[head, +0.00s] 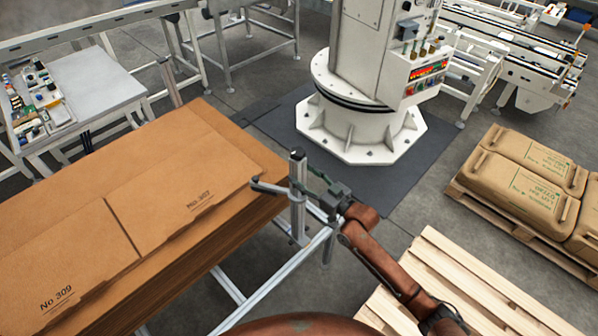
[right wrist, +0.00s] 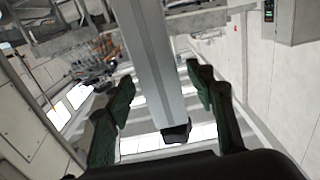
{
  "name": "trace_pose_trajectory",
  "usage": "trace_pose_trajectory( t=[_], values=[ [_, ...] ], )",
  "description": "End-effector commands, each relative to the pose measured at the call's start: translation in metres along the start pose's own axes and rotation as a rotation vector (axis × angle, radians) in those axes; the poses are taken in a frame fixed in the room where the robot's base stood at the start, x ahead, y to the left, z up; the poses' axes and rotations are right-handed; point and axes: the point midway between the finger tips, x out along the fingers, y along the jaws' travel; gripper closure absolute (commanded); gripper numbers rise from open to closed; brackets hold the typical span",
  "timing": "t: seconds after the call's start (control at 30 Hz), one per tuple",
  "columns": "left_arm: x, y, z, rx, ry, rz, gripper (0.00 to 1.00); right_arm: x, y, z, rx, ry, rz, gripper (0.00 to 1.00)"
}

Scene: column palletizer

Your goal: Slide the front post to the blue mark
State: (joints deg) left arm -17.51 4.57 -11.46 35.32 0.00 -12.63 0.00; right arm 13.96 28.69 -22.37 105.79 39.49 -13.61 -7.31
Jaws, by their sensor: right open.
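The front post (head: 297,212) is an upright grey metal post with a dark cap, standing on a metal rail (head: 286,270) beside the cardboard stack. A short grey arm (head: 268,188) sticks out from it to the left over the cardboard. My right gripper (head: 312,190) is at the upper part of the post. In the right wrist view, its green fingers (right wrist: 160,82) are open on either side of the post (right wrist: 152,55), with visible gaps. I cannot make out the blue mark in either view. My left gripper is not in view.
A tall stack of cardboard sheets (head: 165,160) fills the left. A white column machine (head: 365,115) stands behind on a dark mat. A pallet with brown sacks (head: 525,165) is at right, and an empty wooden pallet (head: 460,290) is at lower right.

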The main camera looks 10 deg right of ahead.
Motion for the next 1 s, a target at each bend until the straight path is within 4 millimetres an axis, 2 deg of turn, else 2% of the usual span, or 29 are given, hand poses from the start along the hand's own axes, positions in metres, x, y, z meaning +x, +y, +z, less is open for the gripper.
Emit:
trace_pose_trajectory(
  t=[0.2, 0.5, 1.0],
  values=[
    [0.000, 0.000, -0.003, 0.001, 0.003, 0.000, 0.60, 0.019, 0.001, 0.001, 0.000, -0.001, 0.001, 0.50],
    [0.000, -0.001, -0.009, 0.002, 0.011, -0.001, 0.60, 0.021, 0.001, 0.001, 0.000, -0.001, 0.002, 0.50],
    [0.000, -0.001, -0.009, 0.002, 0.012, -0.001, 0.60, 0.020, 0.002, 0.001, 0.000, -0.001, 0.003, 0.84]
  ],
)
